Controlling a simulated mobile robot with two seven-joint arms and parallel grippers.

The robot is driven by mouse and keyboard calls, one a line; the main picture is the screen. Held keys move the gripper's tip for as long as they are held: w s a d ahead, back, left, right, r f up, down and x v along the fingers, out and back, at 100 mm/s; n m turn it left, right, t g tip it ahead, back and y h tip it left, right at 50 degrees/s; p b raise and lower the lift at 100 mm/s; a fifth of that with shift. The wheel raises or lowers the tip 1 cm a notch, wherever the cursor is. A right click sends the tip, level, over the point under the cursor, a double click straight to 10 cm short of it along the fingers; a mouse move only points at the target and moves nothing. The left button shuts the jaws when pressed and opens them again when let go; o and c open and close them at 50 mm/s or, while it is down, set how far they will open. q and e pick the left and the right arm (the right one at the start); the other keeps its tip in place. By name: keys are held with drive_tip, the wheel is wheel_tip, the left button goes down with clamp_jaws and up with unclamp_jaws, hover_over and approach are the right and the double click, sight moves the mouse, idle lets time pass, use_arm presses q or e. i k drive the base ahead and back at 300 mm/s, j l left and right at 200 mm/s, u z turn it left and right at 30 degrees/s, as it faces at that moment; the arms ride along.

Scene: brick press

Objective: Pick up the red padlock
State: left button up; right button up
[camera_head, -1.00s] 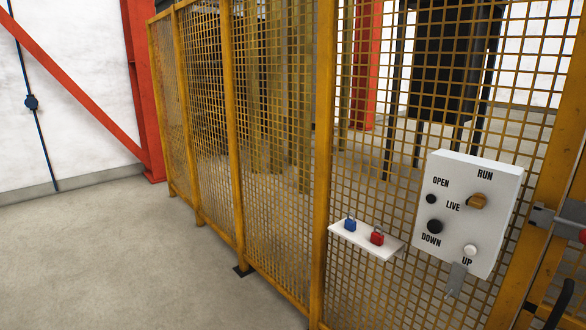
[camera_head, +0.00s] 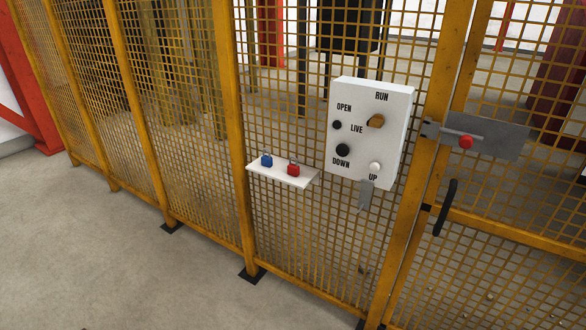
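The red padlock (camera_head: 293,170) stands on a small white shelf (camera_head: 282,179) fixed to the yellow mesh fence, towards the shelf's right end. A blue padlock (camera_head: 266,160) stands to its left on the same shelf, apart from it. Neither of my grippers shows in the head view, so nothing is seen touching the padlocks.
A white control box (camera_head: 370,133) with knobs and buttons hangs on the yellow mesh fence (camera_head: 178,125) right of the shelf. A gate with a bolt latch (camera_head: 465,142) and black handle (camera_head: 446,207) is further right. The concrete floor (camera_head: 110,270) in front is clear.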

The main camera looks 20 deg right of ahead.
sight(293, 170)
drive_tip(key=i+j+z, duration=0.45)
drive_tip(key=i, duration=0.25)
drive_tip(key=i+j+z, duration=0.4)
drive_tip(key=i+j, duration=0.2)
drive_tip(key=j, duration=0.2)
